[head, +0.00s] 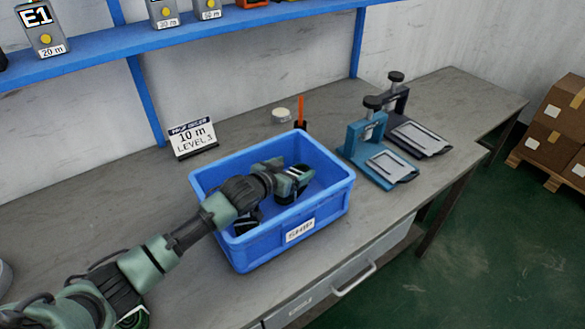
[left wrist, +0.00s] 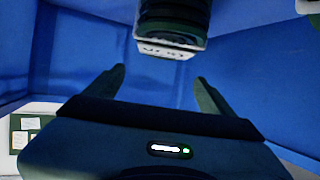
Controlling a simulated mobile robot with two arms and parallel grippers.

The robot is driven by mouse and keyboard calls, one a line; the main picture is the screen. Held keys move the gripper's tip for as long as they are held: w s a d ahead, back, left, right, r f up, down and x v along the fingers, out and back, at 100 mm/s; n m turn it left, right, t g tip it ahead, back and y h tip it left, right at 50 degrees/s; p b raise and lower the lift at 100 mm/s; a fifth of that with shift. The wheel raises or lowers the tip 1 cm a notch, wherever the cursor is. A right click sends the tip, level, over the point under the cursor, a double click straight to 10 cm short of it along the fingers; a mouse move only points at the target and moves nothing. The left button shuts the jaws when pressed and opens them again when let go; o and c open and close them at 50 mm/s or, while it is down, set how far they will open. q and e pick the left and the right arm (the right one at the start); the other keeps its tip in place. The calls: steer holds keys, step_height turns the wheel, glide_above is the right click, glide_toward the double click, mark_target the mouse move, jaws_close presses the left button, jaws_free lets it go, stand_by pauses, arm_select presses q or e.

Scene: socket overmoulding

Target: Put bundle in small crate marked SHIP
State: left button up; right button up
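The small blue crate (head: 330,208) stands on the bench in the head view, with a white SHIP label on its front wall. My left arm reaches over its near left rim, and my left gripper (head: 291,188) is down inside it. In the left wrist view the two fingers (left wrist: 161,88) are apart with nothing between them. A dark, banded, rounded thing with a pale lettered label, seemingly the bundle (left wrist: 172,22), is just beyond the fingertips, inside blue walls. In the head view my arm hides much of the crate's inside, and I cannot clearly pick out the bundle. My right gripper is not in view.
Two clamp fixtures, one teal (head: 372,150) and one dark (head: 415,135), stand right of the crate. A blue shelf (head: 190,38) runs above the bench. The bench's left part is mostly clear.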

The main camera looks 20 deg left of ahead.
arm_select(q)
steer(key=shift+r, duration=0.25)
steer(key=shift+r+p, duration=0.3)
steer(key=shift+r, duration=0.3)
steer(key=v, duration=0.7)
steer(key=shift+s+f+b, duration=0.15)
steer(key=shift+s+b, duration=0.1)
steer(key=shift+b, duration=0.05)
